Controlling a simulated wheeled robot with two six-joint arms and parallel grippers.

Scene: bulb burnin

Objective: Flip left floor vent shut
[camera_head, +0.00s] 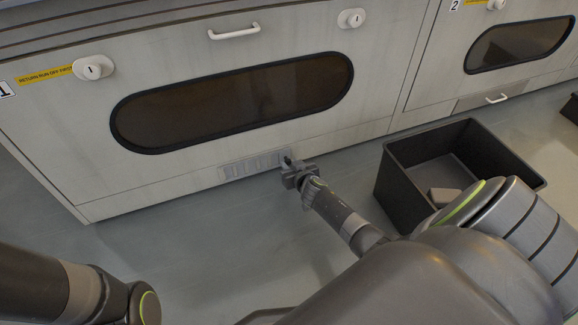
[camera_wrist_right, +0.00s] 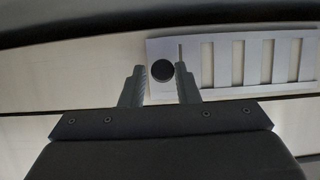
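The left floor vent (camera_head: 245,167) is a pale slatted plate low on the front of cabinet 1. In the right wrist view its plate (camera_wrist_right: 223,62) shows upright slots and a round dark knob (camera_wrist_right: 162,73) beside them. My right gripper (camera_head: 287,164) is at the vent's right end in the head view. In the right wrist view the right gripper (camera_wrist_right: 161,78) is open, its two fingers apart on either side of the knob, with no clear grip on it. I cannot tell whether the slots are open or shut. My left gripper is out of view.
A dark open bin (camera_head: 395,175) with a small grey block (camera_head: 445,196) in it stands on the floor to the right. Cabinet 1 has a white handle (camera_head: 234,33) and round white knobs above. Floor left of my right forearm is clear.

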